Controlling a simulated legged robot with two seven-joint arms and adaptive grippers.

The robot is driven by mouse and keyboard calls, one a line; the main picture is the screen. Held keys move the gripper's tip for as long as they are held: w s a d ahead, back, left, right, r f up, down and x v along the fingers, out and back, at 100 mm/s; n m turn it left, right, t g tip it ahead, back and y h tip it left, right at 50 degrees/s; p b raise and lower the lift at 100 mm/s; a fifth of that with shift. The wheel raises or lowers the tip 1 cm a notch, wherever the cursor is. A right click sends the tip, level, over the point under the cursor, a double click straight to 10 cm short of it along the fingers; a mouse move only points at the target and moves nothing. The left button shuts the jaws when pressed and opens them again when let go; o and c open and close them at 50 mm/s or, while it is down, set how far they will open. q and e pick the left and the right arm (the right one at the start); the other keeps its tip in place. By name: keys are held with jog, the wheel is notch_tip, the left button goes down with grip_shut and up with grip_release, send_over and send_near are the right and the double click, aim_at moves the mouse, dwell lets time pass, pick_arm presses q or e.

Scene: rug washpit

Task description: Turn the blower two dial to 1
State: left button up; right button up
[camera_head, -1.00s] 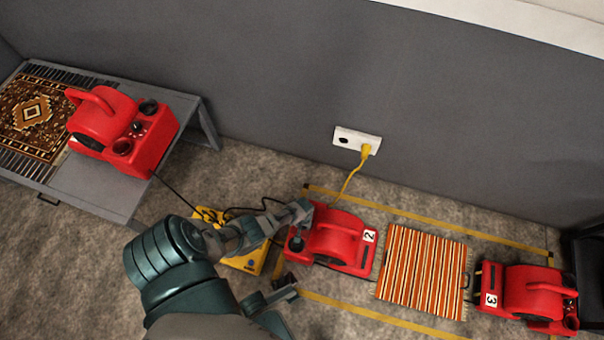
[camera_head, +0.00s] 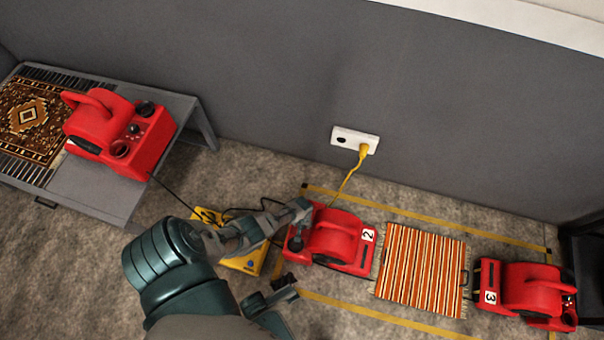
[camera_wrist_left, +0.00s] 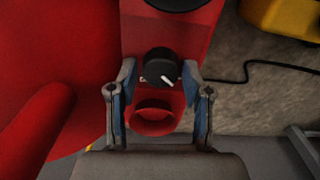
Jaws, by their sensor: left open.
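Blower two (camera_head: 338,238) is a red blower with a "2" label, standing on the floor. Its black dial (camera_wrist_left: 158,66) shows in the left wrist view, with a white mark pointing to the lower right. My left gripper (camera_wrist_left: 160,88) is open, with one finger on each side of the dial and no clear contact. In the head view, my left gripper (camera_head: 298,230) is over the left end of blower two and hides much of its panel. A dark jointed part (camera_head: 275,297) below it seems to be my right gripper; its jaws are unclear.
A red blower (camera_head: 115,130) stands on a grey table (camera_head: 95,192) beside a patterned rug. A striped rug (camera_head: 422,268) and blower three (camera_head: 525,290) lie to the right. A yellow box (camera_head: 243,262), black cables and a wall outlet (camera_head: 355,140) are near.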

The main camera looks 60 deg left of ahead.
pick_arm(q)
jog(key=shift+r, duration=0.1)
notch_tip(320, 180, up, 12)
jog(key=shift+f, duration=0.2)
dwell(0.3)
dwell(0.4)
